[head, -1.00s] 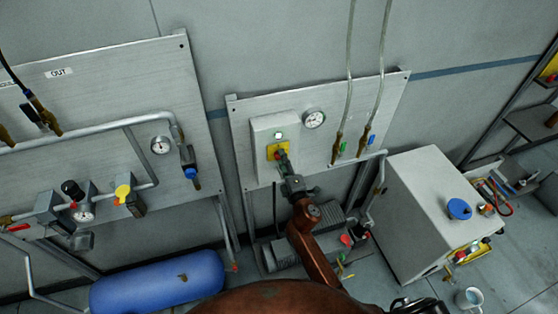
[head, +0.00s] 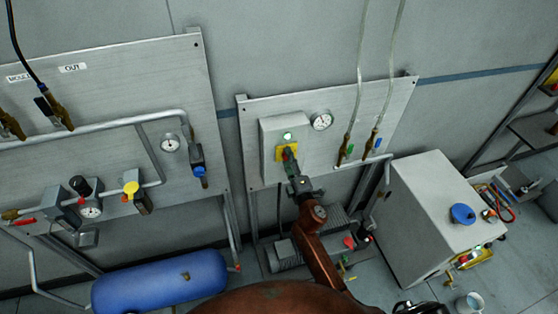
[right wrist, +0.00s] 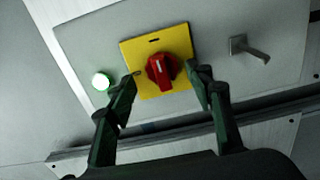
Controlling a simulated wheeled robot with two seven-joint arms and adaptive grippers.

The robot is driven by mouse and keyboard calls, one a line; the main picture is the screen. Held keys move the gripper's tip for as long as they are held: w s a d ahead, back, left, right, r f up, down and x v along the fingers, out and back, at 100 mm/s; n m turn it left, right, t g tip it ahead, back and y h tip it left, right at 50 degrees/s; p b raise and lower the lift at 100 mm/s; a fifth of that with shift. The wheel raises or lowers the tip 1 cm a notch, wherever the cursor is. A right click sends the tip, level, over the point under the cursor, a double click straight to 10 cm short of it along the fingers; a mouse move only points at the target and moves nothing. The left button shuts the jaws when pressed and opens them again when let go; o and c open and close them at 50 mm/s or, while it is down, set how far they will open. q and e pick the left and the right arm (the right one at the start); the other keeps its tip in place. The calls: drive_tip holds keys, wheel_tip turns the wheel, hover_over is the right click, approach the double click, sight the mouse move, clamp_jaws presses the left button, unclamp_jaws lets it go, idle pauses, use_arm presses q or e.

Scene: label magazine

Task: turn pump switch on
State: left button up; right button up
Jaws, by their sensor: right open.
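The pump switch is a red rotary knob (right wrist: 160,70) with a white pointer line, on a yellow plate (right wrist: 178,88) in the right wrist view. The pointer stands nearly upright in that view. A lamp (right wrist: 101,81) to its left glows white-green. My right gripper (right wrist: 166,75) is open, with one finger on each side of the knob; contact cannot be told. My left gripper is not seen.
A gauge (head: 322,121) and two hose valves (head: 345,150) are right of the switch box. The pump (head: 290,252) sits below on the floor. A bent metal hook (right wrist: 252,48) juts out right of the plate. A grey cabinet (head: 425,210) stands at the right.

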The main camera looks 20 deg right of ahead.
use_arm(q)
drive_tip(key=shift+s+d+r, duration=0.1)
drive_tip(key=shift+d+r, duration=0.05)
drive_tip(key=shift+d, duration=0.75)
use_arm(e)
drive_tip(key=s, duration=1.2)
drive_tip(key=shift+r, duration=0.15)
